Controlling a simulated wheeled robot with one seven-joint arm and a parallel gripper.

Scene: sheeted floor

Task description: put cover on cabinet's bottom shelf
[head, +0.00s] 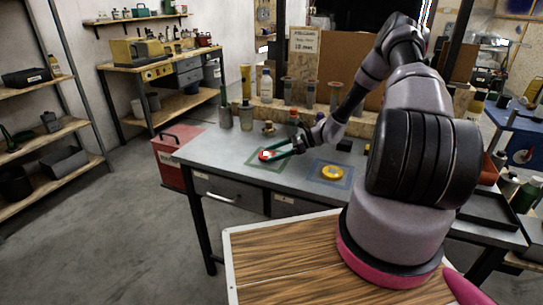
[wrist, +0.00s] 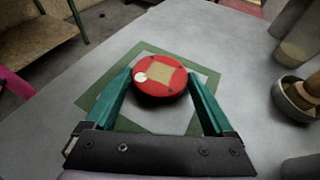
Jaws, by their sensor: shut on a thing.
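A round red cover (wrist: 160,80) with a tan square and a white spot on top is between the green fingers of my gripper (wrist: 163,88). The gripper is shut on it, over a green-bordered mat (wrist: 100,102) on the grey table. In the head view the cover (head: 265,155) shows at the tips of my gripper (head: 268,155), near the table's left part. I cannot tell whether the cover touches the mat. An open shelf unit (head: 60,132) stands at the far left; I cannot tell whether it is the cabinet.
A yellow round piece (head: 333,172) lies on a blue-bordered mat (head: 318,180) to the right. Bottles and jars line the table's back edge. A red box (head: 172,165) stands by the table's left end. A workbench (head: 150,68) stands behind. Floor at left is clear.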

